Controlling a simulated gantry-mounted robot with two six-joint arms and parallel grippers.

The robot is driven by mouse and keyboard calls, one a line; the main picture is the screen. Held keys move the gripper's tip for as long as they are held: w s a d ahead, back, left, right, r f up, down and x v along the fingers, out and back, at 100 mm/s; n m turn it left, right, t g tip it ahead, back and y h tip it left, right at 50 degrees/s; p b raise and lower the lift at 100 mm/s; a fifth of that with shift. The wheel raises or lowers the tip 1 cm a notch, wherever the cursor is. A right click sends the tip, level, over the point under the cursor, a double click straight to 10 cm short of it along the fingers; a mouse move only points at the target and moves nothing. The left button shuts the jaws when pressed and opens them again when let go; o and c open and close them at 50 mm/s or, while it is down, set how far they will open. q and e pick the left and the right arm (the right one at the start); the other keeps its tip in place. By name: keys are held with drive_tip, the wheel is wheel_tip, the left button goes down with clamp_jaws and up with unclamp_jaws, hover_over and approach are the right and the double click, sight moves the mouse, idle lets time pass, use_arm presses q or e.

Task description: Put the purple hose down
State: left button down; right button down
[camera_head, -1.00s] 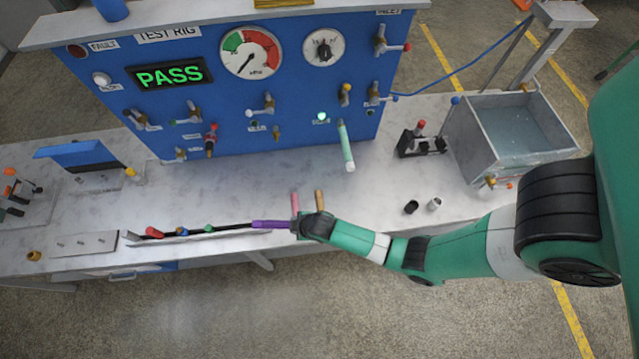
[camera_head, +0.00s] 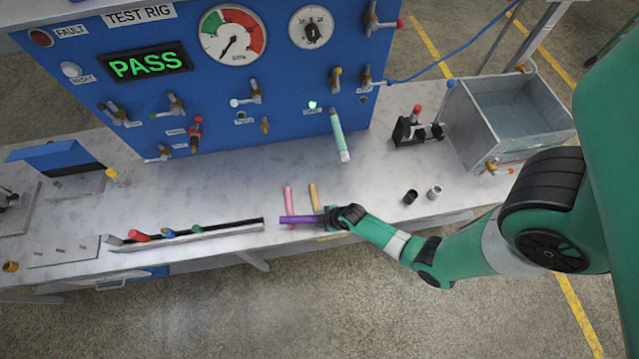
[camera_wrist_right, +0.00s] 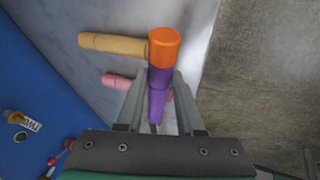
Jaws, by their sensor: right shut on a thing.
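The purple hose (camera_head: 299,219) is a short tube held level in my right gripper (camera_head: 326,217), near the front edge of the bench. In the right wrist view the purple hose (camera_wrist_right: 157,100) has an orange end and sits between the fingers of my right gripper (camera_wrist_right: 160,98), which is shut on it. A pink hose (camera_head: 289,197) and a tan hose (camera_head: 313,195) lie side by side on the bench just behind it. They also show in the wrist view, the tan hose (camera_wrist_right: 112,46) and the pink hose (camera_wrist_right: 115,81). My left gripper is out of view.
A rail (camera_head: 186,238) with coloured fittings runs along the bench front to the left. A mint hose (camera_head: 339,135) hangs from the blue test rig (camera_head: 220,110) reading PASS. Two small cylinders, one black (camera_head: 411,196), and a water tank (camera_head: 508,150) stand right.

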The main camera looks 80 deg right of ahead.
drive_tip(key=shift+r, duration=0.1)
drive_tip(key=shift+f+b, duration=0.5)
drive_tip(key=shift+f, duration=0.05)
drive_tip(key=c, duration=0.5)
unclamp_jaws()
drive_tip(key=shift+c, duration=0.2)
drive_tip(key=shift+r, duration=0.2)
drive_tip(key=p+v, duration=0.5)
drive_tip(key=v, duration=0.7)
drive_tip(key=shift+r, duration=0.35)
